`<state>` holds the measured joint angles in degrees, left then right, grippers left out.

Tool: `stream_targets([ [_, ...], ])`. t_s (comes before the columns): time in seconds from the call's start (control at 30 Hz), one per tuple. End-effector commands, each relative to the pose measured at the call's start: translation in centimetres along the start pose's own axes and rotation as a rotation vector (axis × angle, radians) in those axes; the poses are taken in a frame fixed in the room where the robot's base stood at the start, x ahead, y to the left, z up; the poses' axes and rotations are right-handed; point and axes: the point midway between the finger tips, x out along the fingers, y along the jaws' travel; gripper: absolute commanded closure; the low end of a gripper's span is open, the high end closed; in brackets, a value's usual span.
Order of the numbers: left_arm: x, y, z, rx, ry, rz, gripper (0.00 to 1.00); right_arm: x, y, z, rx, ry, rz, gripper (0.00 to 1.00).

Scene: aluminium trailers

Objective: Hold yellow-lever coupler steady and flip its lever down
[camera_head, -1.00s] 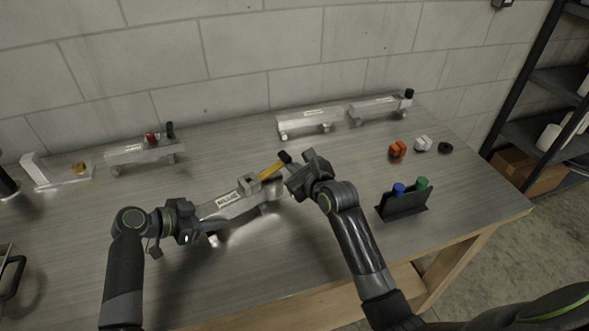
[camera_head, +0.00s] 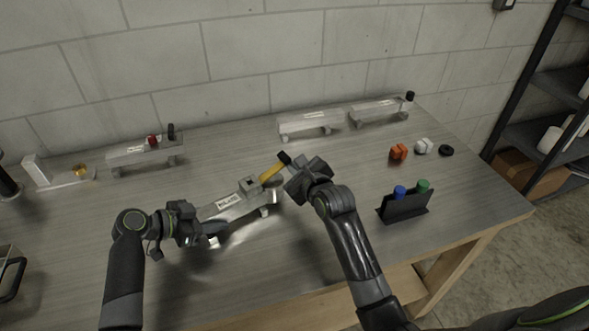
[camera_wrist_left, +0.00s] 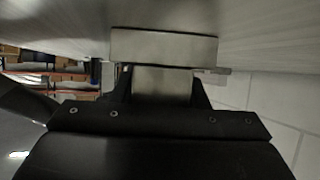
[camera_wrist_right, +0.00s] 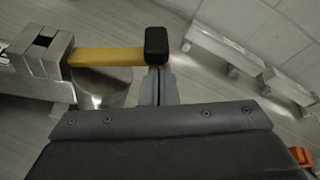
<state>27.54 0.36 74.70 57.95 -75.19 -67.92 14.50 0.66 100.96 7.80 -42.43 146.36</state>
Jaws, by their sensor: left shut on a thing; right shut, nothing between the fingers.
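The yellow-lever coupler is a silver trailer piece (camera_head: 228,203) lying slantwise on the table's middle. Its yellow lever (camera_head: 270,171) with a black tip (camera_head: 284,157) sticks up and to the right; it also shows in the right wrist view (camera_wrist_right: 108,56). My left gripper (camera_head: 198,229) is shut on the trailer's near-left end; the left wrist view shows the metal block (camera_wrist_left: 164,46) between its fingers. My right gripper (camera_head: 293,178) is shut and empty. In the right wrist view its fingertips (camera_wrist_right: 157,75) are right at the black tip; I cannot tell if they touch.
Silver trailers stand along the back: one with a red lever (camera_head: 146,155), one plain (camera_head: 310,123), one with a black knob (camera_head: 378,112). Orange (camera_head: 398,152) and white (camera_head: 423,146) pieces lie right. A black holder (camera_head: 405,206) stands near the right edge.

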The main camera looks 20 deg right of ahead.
Motion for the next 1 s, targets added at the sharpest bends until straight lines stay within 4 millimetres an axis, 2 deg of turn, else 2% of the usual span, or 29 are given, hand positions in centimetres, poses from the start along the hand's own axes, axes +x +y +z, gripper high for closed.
stream_targets([
  [0.2, 0.0, 0.0, 0.1, -0.001, -0.002, 0.001, 0.78, -0.4, -0.2, 1.4, -0.156, -0.003, -0.056, 1.00],
  [0.53, 0.0, 0.0, 0.1, -0.001, -0.001, 0.001, 0.78, -1.3, -0.1, 3.8, -0.294, -0.003, -0.105, 1.00],
  [1.0, 0.0, 0.0, 0.1, -0.001, -0.001, 0.001, 0.78, -2.1, 0.8, 6.0, -0.298, -0.002, -0.106, 1.00],
])
